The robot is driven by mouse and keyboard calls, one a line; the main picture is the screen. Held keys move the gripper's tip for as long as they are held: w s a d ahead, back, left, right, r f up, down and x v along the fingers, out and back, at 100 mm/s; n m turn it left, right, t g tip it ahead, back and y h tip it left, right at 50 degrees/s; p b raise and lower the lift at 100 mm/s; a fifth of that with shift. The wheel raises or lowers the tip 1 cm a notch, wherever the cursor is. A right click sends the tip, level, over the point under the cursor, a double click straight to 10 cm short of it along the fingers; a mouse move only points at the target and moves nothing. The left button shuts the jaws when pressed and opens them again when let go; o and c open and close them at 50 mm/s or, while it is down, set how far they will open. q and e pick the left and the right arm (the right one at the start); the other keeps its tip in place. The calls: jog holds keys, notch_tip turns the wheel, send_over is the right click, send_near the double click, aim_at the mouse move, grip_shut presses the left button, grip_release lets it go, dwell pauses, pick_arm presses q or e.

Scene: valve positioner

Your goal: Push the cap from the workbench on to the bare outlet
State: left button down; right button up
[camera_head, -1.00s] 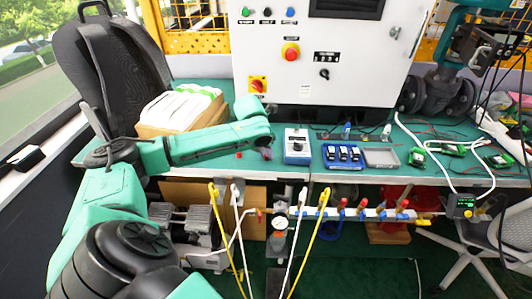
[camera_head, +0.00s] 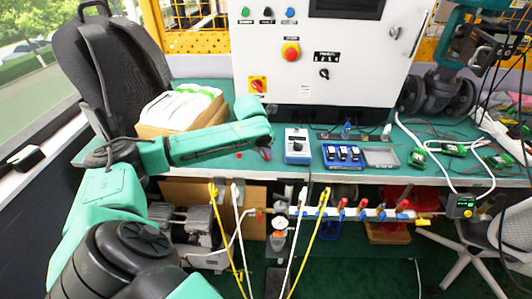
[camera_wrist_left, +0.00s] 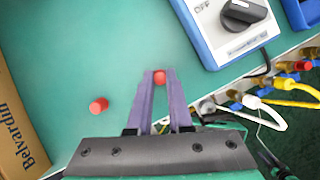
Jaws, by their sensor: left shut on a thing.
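My left gripper (camera_wrist_left: 160,95) has purple fingers closed on a small red cap (camera_wrist_left: 159,77) at their tips. In the head view this gripper (camera_head: 265,154) is over the front part of the green workbench (camera_head: 215,162), left of a blue box with a knob. A second red cap (camera_wrist_left: 98,104) lies on the bench to the left of the fingers in the wrist view. The pipe manifold (camera_head: 375,214) with red and blue valve handles runs below the bench's front edge. I cannot tell which outlet is bare. My right gripper is not in view.
The blue knob box (camera_head: 297,146) stands right of my gripper; it also shows in the wrist view (camera_wrist_left: 225,30). A blue tray (camera_head: 342,155) and a grey tray (camera_head: 381,157) lie beyond it. A cardboard box (camera_head: 180,112) is at left. Yellow and white hoses hang in front of the manifold.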

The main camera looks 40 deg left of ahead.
pick_arm(q)
jog(key=shift+r+p, duration=1.05)
jog(key=shift+p, duration=0.5)
dwell(0.9)
notch_tip(320, 180, up, 4)
jog(key=p, duration=0.6)
